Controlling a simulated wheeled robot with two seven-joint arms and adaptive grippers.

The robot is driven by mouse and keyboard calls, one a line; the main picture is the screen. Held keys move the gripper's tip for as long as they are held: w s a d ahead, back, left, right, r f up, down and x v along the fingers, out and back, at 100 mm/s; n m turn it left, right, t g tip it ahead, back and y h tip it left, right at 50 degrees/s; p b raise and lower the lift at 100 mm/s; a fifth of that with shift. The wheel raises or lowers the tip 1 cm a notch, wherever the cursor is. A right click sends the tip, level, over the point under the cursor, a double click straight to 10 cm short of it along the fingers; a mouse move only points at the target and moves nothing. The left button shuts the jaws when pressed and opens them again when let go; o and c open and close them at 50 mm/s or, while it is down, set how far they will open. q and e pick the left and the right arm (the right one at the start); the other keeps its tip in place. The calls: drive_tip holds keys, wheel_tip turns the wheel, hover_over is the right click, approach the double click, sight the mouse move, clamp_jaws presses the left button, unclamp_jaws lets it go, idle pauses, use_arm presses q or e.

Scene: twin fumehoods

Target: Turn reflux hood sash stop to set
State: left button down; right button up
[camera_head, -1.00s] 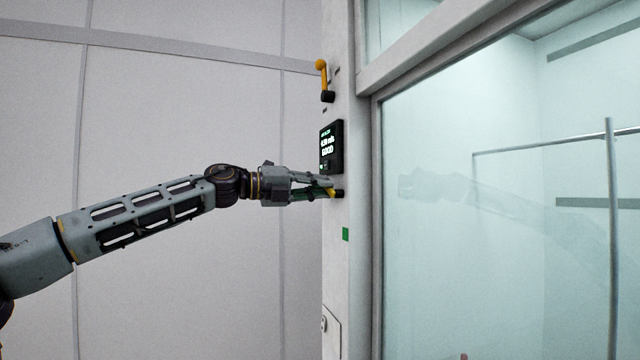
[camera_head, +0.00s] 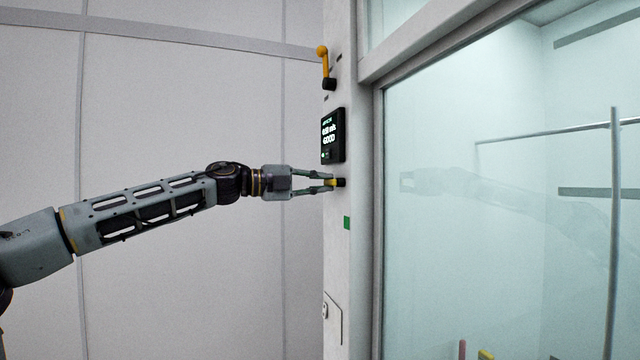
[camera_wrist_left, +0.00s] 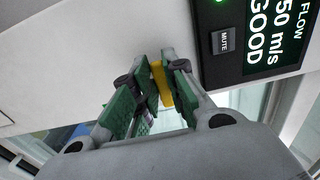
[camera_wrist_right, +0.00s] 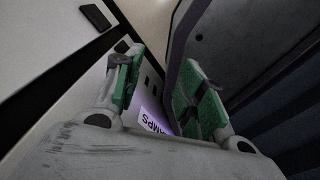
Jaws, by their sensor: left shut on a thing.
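The sash stop is a small yellow lever with a dark hub (camera_head: 341,183) on the hood's white front post, just below the flow display. My left gripper (camera_head: 330,182) is shut on the yellow lever (camera_wrist_left: 161,82); in the left wrist view the lever sits between the green-padded fingers. The fingers hide part of the lever, so its exact angle is hard to read. My right gripper (camera_wrist_right: 156,98) shows only in the right wrist view. Its green-padded fingers stand apart with nothing between them.
A black flow display (camera_head: 332,136) reading GOOD is just above the lever. A second yellow lever (camera_head: 324,66) is higher on the post. A green square (camera_head: 347,222) is below. The glass sash (camera_head: 460,240) fills the right. A label (camera_wrist_right: 152,120) shows beyond my right fingers.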

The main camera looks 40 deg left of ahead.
use_arm(q)
drive_tip(key=shift+f, duration=0.1)
drive_tip(key=c, duration=1.4)
unclamp_jaws()
drive_tip(key=shift+c, duration=0.2)
drive_tip(key=shift+s, duration=0.1)
drive_tip(key=shift+s+a, duration=0.1)
drive_tip(key=shift+a, duration=0.05)
drive_tip(key=v, duration=1.1)
drive_tip(key=shift+s+a, duration=0.2)
drive_tip(key=shift+s, duration=0.05)
